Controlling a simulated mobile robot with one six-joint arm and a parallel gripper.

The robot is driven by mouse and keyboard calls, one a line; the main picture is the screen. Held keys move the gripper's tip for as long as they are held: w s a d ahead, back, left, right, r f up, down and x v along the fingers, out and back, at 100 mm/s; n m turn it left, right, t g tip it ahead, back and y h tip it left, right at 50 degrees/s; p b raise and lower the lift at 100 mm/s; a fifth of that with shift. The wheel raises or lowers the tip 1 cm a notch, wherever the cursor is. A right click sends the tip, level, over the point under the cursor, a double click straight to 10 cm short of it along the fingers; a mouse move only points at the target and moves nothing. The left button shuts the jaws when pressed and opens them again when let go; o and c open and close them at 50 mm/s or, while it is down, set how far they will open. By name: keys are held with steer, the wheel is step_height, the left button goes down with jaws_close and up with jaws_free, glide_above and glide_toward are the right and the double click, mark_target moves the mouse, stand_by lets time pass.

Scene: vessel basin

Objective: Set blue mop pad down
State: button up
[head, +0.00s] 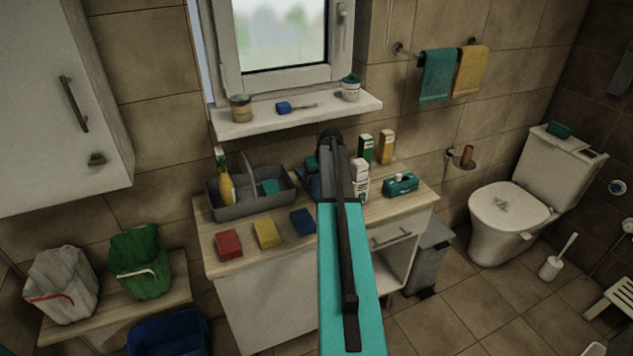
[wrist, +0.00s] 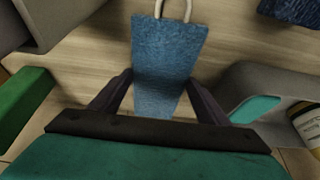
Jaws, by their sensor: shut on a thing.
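The blue mop pad (wrist: 168,50) is a textured blue piece with a pale loop at one end. In the wrist view it lies between the two dark fingers of my gripper (wrist: 160,92), which is shut on it. In the head view my arm hides most of the pad; a bit of blue (head: 311,186) shows left of the arm, over the wooden counter (head: 285,235). I cannot tell whether the pad touches the counter.
A grey caddy (head: 250,200) with a yellow bottle (head: 226,186) stands left of my gripper. Red (head: 229,244), yellow (head: 267,233) and dark blue (head: 303,221) pieces lie along the front.

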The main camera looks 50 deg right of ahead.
steer(key=shift+f, duration=0.15)
steer(key=o, duration=1)
steer(key=shift+o, duration=0.2)
steer(key=shift+r, duration=0.2)
steer(key=b+v, duration=0.3)
steer(key=v, duration=0.9)
steer(key=shift+f, duration=0.1)
